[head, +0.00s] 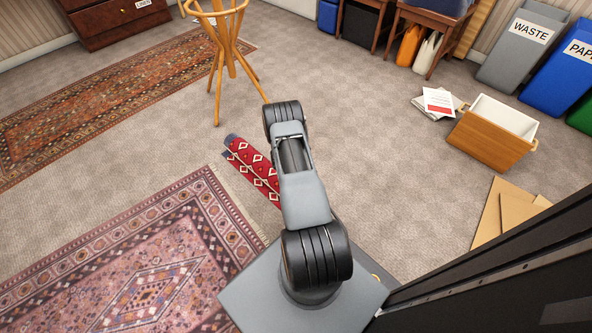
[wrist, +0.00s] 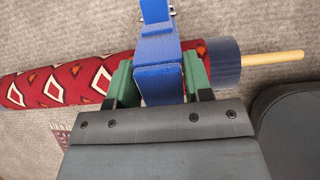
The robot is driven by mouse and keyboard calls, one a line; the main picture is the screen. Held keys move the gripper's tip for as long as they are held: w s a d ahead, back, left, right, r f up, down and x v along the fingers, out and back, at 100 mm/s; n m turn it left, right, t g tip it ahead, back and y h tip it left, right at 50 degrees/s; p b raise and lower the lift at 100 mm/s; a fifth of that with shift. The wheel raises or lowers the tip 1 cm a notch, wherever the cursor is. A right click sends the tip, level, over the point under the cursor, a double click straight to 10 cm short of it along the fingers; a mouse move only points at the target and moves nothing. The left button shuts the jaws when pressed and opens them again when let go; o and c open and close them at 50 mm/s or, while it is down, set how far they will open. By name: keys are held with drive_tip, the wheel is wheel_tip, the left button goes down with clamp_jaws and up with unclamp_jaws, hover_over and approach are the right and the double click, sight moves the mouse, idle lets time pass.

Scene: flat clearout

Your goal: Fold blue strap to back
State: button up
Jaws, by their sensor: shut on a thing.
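A rolled red rug with white and dark diamond patterns (wrist: 60,84) lies across the wrist view; in the head view it shows on the floor (head: 252,170), left of my arm. A dark blue ribbed band (wrist: 224,60) wraps its right end, and a wooden rod sticks out beyond (wrist: 277,57). My gripper is shut on the strap, over the roll. The head view hides the gripper behind my arm.
A wooden stand (head: 226,60) is beyond the roll, with patterned rugs at left (head: 130,265) (head: 110,95). A wooden crate (head: 492,135), papers (head: 438,101) and cardboard (head: 512,207) lie to the right. Grey carpet between is clear.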

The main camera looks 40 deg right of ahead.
drive_tip(key=shift+d+r, duration=0.25)
drive_tip(key=shift+r, duration=0.15)
drive_tip(key=o, duration=1.2)
drive_tip(key=shift+a+f, duration=0.1)
drive_tip(key=shift+a, duration=0.05)
drive_tip(key=p+v, duration=0.5)
drive_tip(key=v, duration=0.8)
drive_tip(key=shift+a+r, duration=0.25)
drive_tip(key=shift+r, duration=0.05)
drive_tip(key=shift+c, duration=0.3)
